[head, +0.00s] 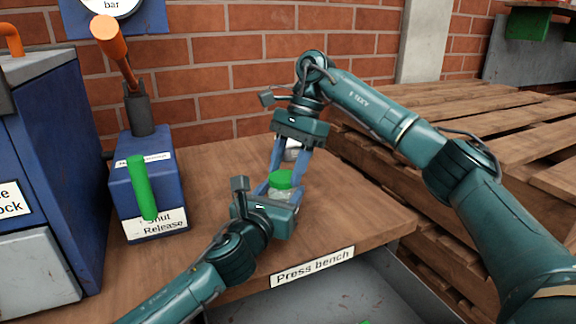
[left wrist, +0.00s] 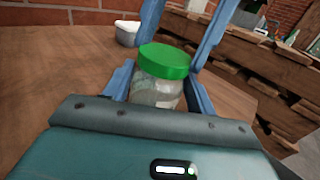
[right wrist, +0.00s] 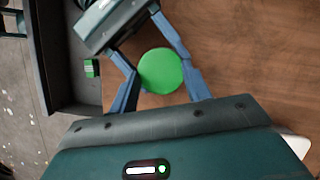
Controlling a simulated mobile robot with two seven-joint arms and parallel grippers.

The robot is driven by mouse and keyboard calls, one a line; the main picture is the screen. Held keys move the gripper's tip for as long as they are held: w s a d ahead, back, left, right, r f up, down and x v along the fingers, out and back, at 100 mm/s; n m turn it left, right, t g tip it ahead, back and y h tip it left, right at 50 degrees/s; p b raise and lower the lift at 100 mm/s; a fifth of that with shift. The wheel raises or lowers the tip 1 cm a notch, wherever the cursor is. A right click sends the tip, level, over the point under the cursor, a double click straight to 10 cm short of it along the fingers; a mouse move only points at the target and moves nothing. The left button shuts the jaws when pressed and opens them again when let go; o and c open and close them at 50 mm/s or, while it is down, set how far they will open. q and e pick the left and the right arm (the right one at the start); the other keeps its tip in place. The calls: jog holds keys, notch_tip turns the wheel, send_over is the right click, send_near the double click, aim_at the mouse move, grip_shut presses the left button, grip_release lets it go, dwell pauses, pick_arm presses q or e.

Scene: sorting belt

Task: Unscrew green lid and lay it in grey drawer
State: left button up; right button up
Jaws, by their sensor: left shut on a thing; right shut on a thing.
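A clear glass jar (head: 283,193) with a green lid (head: 283,178) stands upright on the wooden press bench (head: 225,185). My left gripper (head: 281,187) comes from the front and is shut on the jar's body, which shows in the left wrist view (left wrist: 157,92). My right gripper (right wrist: 160,74) comes from behind and is shut on the green lid (right wrist: 160,71). The lid sits on the jar top. The grey drawer (head: 335,304) is open below the bench's front edge.
A small green block (right wrist: 91,68) lies in the drawer. A white container (left wrist: 127,33) stands behind the jar. A blue box with orange and green levers (head: 128,180) stands at the left. Wooden pallets (head: 475,120) are at the right.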

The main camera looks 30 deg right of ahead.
jog(key=shift+s+a+n+g, duration=0.2)
jog(key=shift+n+g, duration=0.3)
jog(key=shift+n, duration=0.6)
jog(key=shift+d, duration=0.2)
jog(key=shift+n, duration=0.4)
jog(key=n+g+h, duration=0.1)
jog(key=n, duration=0.2)
jog(key=shift+w+d, duration=0.1)
jog(key=shift+d, duration=0.05)
jog(key=shift+d+f+n+g, duration=0.1)
jog(key=shift+n+g, duration=0.2)
jog(key=shift+n, duration=0.2)
jog(key=o, duration=1.2)
jog(key=shift+o, duration=0.2)
